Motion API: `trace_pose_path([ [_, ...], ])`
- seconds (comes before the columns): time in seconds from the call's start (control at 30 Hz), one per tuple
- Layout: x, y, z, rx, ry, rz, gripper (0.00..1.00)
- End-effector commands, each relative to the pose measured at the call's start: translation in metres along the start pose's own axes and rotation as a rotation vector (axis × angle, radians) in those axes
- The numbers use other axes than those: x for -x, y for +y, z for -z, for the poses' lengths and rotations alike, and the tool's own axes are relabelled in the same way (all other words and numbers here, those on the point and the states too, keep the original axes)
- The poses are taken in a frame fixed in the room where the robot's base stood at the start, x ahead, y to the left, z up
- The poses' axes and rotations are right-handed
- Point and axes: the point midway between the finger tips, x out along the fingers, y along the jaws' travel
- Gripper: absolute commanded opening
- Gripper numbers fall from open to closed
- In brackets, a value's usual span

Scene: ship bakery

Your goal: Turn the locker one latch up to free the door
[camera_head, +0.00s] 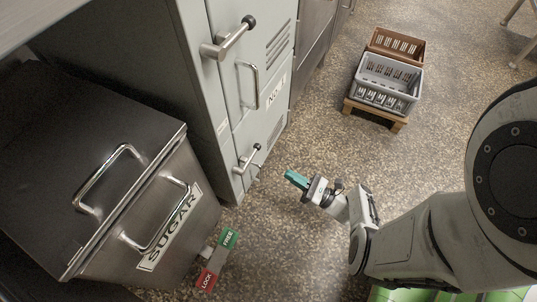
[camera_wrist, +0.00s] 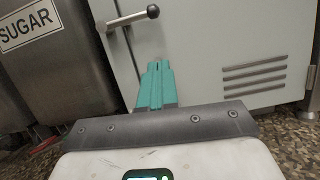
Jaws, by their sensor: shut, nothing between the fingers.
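The pale grey locker (camera_head: 235,110) stands left of centre in the head view, with an upper latch (camera_head: 228,38) and a lower latch (camera_head: 247,160). Each latch is a metal lever with a dark ball end. A locker label (camera_head: 271,98) is seen at a slant, its number unclear. In the wrist view a latch lever (camera_wrist: 128,20) lies nearly level, its ball end to the right, across a pale door (camera_wrist: 200,45). My gripper (camera_head: 297,179) has teal fingers, shut and empty, to the right of the lower latch and apart from it. In the wrist view the fingers (camera_wrist: 157,85) point toward the door, below the lever.
A steel SUGAR bin (camera_head: 150,215) stands left of the locker; a red LOCK and green FREE marker (camera_head: 217,260) shows at its foot. Crates (camera_head: 388,80) sit on a wooden pallet farther back. The speckled floor (camera_head: 315,130) between locker and crates is clear.

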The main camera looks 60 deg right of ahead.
Motion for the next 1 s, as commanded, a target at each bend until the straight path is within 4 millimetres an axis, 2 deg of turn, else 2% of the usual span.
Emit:
trace_pose_path([
  [0.4, -0.080, 0.001, -0.003, 0.002, 0.000, -0.003, 0.00],
  [0.7, -0.100, 0.001, -0.025, 0.001, 0.000, -0.001, 0.00],
  [1.0, -0.104, 0.000, -0.029, 0.000, 0.000, 0.000, 0.00],
])
